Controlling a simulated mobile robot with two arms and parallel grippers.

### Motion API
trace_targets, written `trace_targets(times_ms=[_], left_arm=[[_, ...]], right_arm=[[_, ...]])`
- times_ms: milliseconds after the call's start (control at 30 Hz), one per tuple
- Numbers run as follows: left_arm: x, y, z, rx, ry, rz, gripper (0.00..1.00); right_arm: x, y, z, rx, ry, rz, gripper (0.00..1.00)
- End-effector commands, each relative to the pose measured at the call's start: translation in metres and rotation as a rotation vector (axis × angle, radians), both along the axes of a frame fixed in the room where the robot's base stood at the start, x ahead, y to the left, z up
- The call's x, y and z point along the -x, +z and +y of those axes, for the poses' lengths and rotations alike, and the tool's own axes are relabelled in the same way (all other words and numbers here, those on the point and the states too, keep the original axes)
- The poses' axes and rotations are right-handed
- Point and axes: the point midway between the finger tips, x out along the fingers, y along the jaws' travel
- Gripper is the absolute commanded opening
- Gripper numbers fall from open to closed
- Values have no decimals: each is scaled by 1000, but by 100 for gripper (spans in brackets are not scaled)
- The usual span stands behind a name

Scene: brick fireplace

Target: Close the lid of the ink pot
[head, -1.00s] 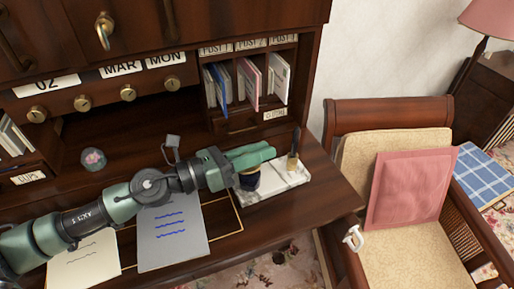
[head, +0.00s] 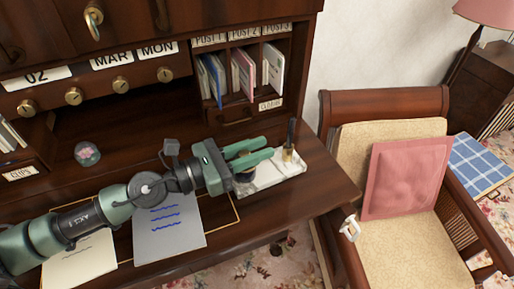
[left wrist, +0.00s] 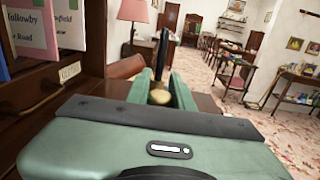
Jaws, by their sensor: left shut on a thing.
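The ink pot (head: 245,177) is a small dark pot on the left end of the white marble stand (head: 275,176). My left gripper (head: 262,149) lies over it, its green fingers pointing right, and hides most of it. The fingers are apart, with a gap visible between them, and are shut on the ink pot. The lid and the exact contact are hidden. A dark pen in a brass holder (head: 289,155) stands at the stand's right end, beyond the fingertips. It also shows between the fingers in the left wrist view (left wrist: 160,96). My right gripper is not in view.
A grey written sheet (head: 168,228) and a cream sheet (head: 80,262) lie on the desk under my arm. Letter slots (head: 238,75) rise behind the stand. A glass paperweight (head: 87,154) sits at left. A chair with a pink cushion (head: 405,178) is at right.

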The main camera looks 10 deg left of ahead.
Motion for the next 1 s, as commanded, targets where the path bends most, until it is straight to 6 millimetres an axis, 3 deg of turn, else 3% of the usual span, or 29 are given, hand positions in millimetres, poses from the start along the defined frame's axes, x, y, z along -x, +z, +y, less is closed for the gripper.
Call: trace_targets(times_ms=[200,233,300,667,767,1000], left_arm=[[1,-3,-1,-4,-3,5,0],[1,-3,-1,-3,-3,5,30],[1,-3,0,-3,-2,5,44],[0,4,0,-1,-1,2,44],[0,17,0,-2,-1,0,44],[0,70,0,-3,-1,-1,44]], right_arm=[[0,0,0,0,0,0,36],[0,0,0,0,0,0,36],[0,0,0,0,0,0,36],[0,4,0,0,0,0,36],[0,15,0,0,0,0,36],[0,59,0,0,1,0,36]])
